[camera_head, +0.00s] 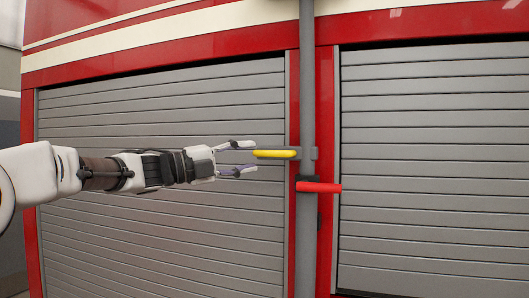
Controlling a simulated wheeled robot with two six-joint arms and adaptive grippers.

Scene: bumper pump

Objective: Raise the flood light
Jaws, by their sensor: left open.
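A grey vertical pole (307,90) runs up the red post between two shutters, and no flood light shows in this view. A yellow handle (274,154) sticks out to the left of the pole on a grey bracket. A red handle (320,187) sticks out to the right of the pole, a little lower. My left gripper (251,158) is open and comes in from the left. Its fingertips are at the left end of the yellow handle, one above and one below its height. I cannot tell whether they touch it. My right gripper is not in view.
A grey roller shutter (150,110) fills the left side behind my left arm, and another shutter (430,150) fills the right. Red truck bodywork with a cream stripe (200,25) frames them.

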